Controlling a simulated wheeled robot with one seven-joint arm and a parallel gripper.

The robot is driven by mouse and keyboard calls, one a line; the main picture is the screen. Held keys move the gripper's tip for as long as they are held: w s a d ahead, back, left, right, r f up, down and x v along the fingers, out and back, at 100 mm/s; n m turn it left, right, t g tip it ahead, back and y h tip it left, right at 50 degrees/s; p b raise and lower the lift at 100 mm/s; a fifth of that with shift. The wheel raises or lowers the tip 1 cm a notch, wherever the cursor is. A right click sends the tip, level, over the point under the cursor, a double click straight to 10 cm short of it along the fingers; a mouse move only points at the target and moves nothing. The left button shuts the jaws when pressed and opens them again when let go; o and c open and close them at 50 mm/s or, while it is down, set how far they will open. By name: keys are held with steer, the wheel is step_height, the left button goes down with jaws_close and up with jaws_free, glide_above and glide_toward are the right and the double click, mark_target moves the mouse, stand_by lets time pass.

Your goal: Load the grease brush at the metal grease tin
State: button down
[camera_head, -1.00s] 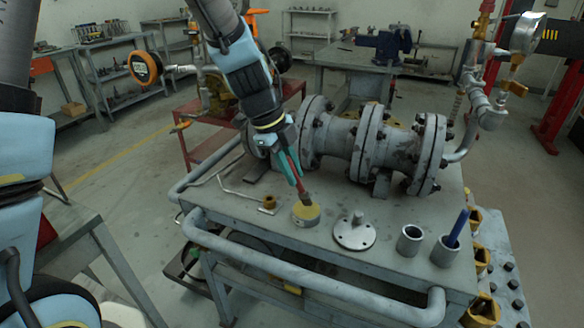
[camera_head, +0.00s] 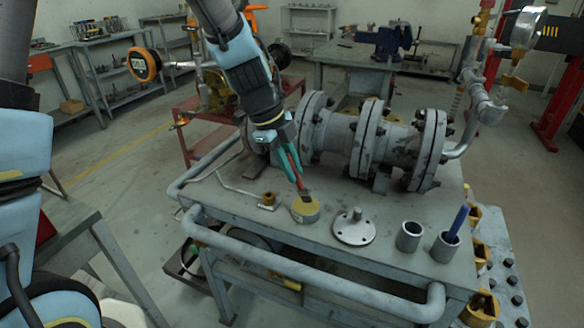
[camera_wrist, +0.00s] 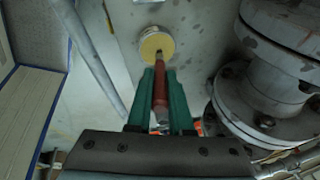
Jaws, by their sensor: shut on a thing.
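My gripper (camera_head: 289,168) has teal fingers and is shut on the red handle of the grease brush (camera_head: 296,172). The brush points down, slightly tilted, with its dark tip at the metal grease tin (camera_head: 306,212), a short round tin with yellow grease on top. In the wrist view the brush (camera_wrist: 160,88) runs between the fingers (camera_wrist: 160,98), and its tip overlaps the near part of the tin's yellow top (camera_wrist: 152,44). I cannot tell how deep the tip is in the grease.
A flanged grey valve body (camera_head: 375,145) stands behind the tin on the bench. A round flanged disc (camera_head: 354,230), a grey cup (camera_head: 409,237) and a cup holding a blue-handled tool (camera_head: 446,247) stand to the right. A small brass fitting (camera_head: 269,199) lies left of the tin. A rail runs along the front edge.

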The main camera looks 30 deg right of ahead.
steer(key=shift+f+b, duration=0.5)
steer(key=shift+b, duration=0.3)
stand_by(2.0)
steer(key=shift+a, duration=0.1)
steer(key=shift+r+p, duration=1.85)
steer(key=shift+r, duration=1.75)
